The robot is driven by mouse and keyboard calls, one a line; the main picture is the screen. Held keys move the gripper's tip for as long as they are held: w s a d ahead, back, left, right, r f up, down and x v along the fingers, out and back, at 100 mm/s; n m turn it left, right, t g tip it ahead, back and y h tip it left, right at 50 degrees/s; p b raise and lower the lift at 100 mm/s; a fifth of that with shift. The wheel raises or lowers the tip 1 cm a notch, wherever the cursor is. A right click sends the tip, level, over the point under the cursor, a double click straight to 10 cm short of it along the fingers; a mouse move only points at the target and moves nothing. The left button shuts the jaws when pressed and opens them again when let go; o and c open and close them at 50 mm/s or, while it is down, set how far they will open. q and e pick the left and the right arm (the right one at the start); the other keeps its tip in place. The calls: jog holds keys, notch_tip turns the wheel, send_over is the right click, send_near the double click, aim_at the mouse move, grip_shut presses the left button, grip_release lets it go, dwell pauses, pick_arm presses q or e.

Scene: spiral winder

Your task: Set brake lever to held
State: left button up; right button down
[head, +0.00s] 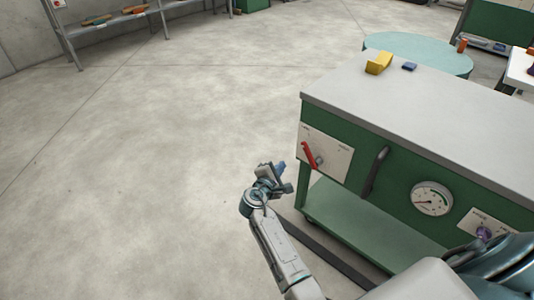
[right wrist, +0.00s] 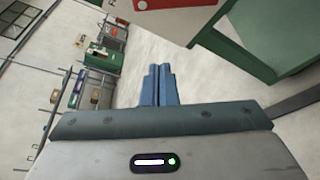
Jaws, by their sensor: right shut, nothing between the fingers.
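The red brake lever (head: 309,155) sits on a pale plate (head: 336,157) at the left end of the green machine's front. It slants up and to the left from its grey pivot. The small labels on the plate are too small to read. My right gripper (head: 279,172) is left of and slightly below the lever, apart from it, over the floor. Its blue fingers (right wrist: 158,85) are shut together with nothing between them. A red strip (right wrist: 175,3), probably the lever, shows at the top edge of the right wrist view. My left gripper is not in view.
The green machine (head: 398,180) has a grey top with a yellow block (head: 379,63) and a small blue block (head: 409,67). A dark handle (head: 375,170), a gauge (head: 431,198) and a purple knob (head: 484,232) are right of the lever. The floor at left is clear.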

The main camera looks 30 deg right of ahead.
aim_at(309, 156)
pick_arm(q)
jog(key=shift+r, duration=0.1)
pick_arm(e)
jog(key=shift+r, duration=0.1)
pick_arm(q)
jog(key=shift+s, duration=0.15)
pick_arm(e)
jog(key=w+d, duration=0.3)
jog(key=d, duration=0.6)
jog(key=shift+r, duration=0.15)
jog(key=shift+s, duration=0.1)
dwell(0.4)
